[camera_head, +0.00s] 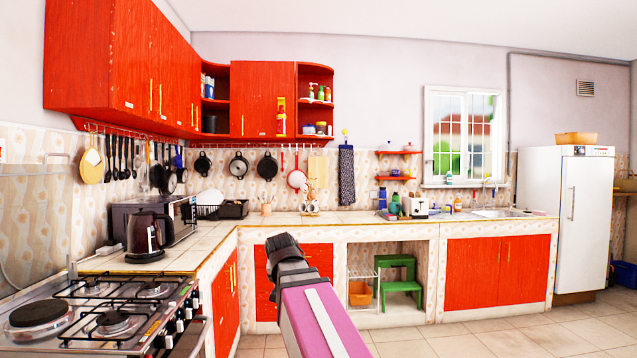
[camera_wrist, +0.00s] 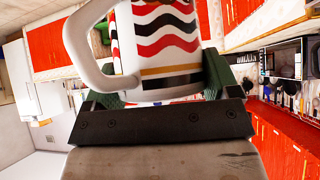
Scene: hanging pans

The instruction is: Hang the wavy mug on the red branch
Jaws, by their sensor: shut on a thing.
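The wavy mug (camera_wrist: 165,35), white with black and red wavy bands and a gold line, fills the upper middle of the wrist view. Its white handle (camera_wrist: 78,50) sticks out to the left. My gripper (camera_wrist: 155,92), with dark green fingers, is shut on the mug, with a finger on either side of it. The mug's top is cut off by the frame. In the head view my arm reaches up from the bottom centre, and the mug does not show. A small pale stand (camera_head: 310,200) is on the back counter; I cannot make out a red branch on it.
A gas stove (camera_head: 110,315), a dark kettle (camera_head: 146,235) and a microwave (camera_head: 155,222) line the left counter. Several pans hang on the back wall. A dark dish rack (camera_head: 233,209) is left of the stand. The counter (camera_head: 275,220) is bare in front of it.

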